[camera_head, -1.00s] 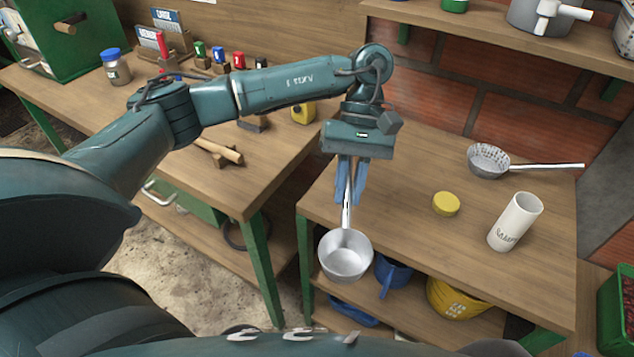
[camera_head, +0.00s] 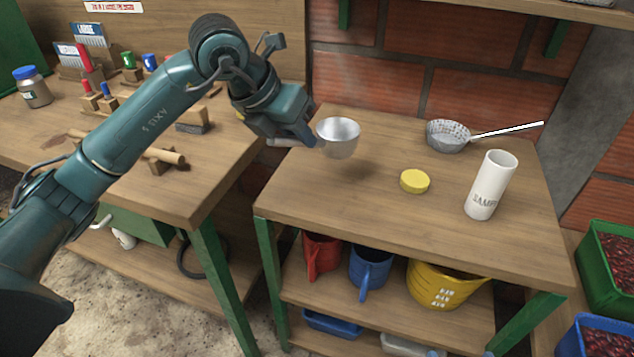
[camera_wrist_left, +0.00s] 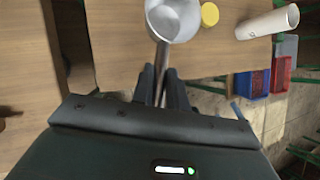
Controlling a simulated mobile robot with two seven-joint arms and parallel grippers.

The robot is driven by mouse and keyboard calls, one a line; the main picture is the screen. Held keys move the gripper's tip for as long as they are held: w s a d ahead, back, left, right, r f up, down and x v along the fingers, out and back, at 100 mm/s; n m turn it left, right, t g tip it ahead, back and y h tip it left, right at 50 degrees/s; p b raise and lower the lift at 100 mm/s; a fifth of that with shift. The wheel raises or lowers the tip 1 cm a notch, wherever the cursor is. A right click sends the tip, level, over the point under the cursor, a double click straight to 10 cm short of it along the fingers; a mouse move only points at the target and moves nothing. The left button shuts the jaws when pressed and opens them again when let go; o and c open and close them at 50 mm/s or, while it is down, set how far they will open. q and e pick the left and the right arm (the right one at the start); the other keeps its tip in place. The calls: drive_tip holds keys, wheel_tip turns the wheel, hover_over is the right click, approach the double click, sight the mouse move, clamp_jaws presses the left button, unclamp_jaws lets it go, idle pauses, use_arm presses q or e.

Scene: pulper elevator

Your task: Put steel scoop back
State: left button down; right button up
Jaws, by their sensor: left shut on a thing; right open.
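The steel scoop (camera_head: 338,139) has a shiny round bowl and a straight handle. My left gripper (camera_head: 312,136) is shut on its handle and holds the bowl above the left back part of the small wooden table (camera_head: 330,222). The bowl looks upright and apart from the tabletop. In the left wrist view the scoop (camera_wrist_left: 173,18) points away from the gripper (camera_wrist_left: 162,75), its handle between the two fingers. Most of the handle is hidden by the gripper in the head view. My right gripper is not in view.
Jugs and a yellow bucket (camera_head: 440,284) sit on the shelf below. A brick wall (camera_head: 370,80) closes the back.

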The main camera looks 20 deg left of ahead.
use_arm(q)
drive_tip(key=f+n, duration=0.1)
drive_tip(key=f, duration=0.2)
drive_tip(key=f+n+y+b, duration=0.1)
drive_tip(key=f+n, duration=0.1)
drive_tip(key=w+f+n+t+y+b, duration=0.1)
drive_tip(key=f, duration=0.2)
drive_tip(key=shift+a+f+n, duration=0.35)
drive_tip(key=shift+n, duration=0.05)
drive_tip(key=c, duration=1.4)
unclamp_jaws()
use_arm(e)
drive_tip(key=shift+s+d+t, duration=0.15)
drive_tip(key=shift+d+t, duration=0.05)
drive_tip(key=shift+t, duration=0.2)
